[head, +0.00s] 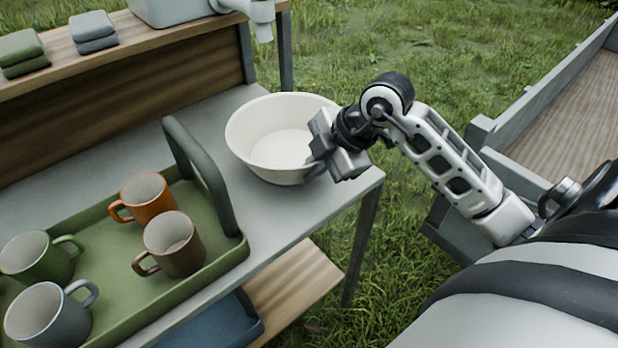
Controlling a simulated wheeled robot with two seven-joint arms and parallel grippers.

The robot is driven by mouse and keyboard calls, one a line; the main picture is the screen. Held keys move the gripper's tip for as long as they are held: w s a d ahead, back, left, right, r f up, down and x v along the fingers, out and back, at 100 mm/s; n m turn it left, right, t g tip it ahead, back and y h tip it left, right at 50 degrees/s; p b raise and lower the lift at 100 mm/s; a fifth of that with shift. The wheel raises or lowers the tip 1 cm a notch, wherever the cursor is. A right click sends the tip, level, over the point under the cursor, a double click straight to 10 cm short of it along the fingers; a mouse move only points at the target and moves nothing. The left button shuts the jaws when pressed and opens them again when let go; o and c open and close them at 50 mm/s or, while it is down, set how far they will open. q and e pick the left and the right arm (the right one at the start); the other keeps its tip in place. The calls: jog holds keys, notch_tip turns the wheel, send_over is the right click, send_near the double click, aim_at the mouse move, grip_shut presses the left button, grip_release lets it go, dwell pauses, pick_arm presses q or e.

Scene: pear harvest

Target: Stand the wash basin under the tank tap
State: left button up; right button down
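The white wash basin (262,128) stands upright on the grey worktop, near its right end. My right gripper (318,150) is at the basin's right rim, with its fingers at the rim and wall. The fingers hide part of that rim, and I cannot tell whether they are closed on it. The tank (172,10) sits on the upper shelf at the top edge, partly cut off. Its pale tap (262,14) sticks out at the shelf's right end, behind and above the basin. My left gripper is out of view.
A green tray (215,250) with a tall handle holds several mugs left of the basin. Folded cloths (93,30) lie on the upper shelf. The worktop (225,105) is bare behind the basin. A wooden-floored trailer (545,105) stands at the right, on grass.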

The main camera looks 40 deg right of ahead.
jog(key=shift+f, duration=1.9)
jog(key=c, duration=1.6)
grip_release()
jog(key=v, duration=1.2)
